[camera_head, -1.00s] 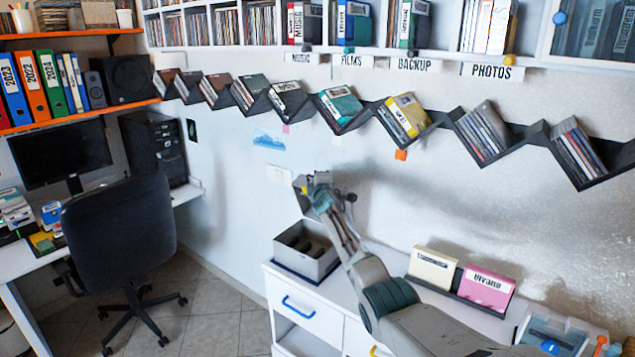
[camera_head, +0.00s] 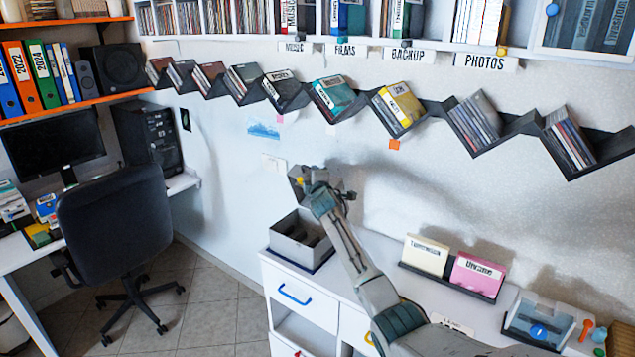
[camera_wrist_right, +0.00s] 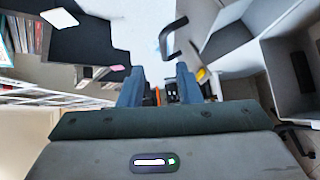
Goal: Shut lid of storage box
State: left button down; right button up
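A grey storage box (camera_head: 288,250) stands open-topped at the left end of the white cabinet top, with dark contents or dividers inside. Its open interior also shows at the right of the right wrist view (camera_wrist_right: 283,75). I cannot clearly make out its lid; a grey panel beside the box in that view may be it. My right gripper (camera_head: 312,180) is above and behind the box, near the wall, apart from the box's rim. In the wrist view its two blue fingers (camera_wrist_right: 160,88) are apart with nothing seen held between them. My left gripper is not in view.
A holder with a cream box (camera_head: 426,256) and a pink box (camera_head: 476,275) stands right on the cabinet. A clear container (camera_head: 538,322) is farther right. Zigzag disc shelves (camera_head: 410,118) run along the wall above. An office chair (camera_head: 118,225) stands left.

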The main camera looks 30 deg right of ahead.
jog(key=b+v, duration=0.1)
jog(key=v, duration=0.4)
dwell(1.3)
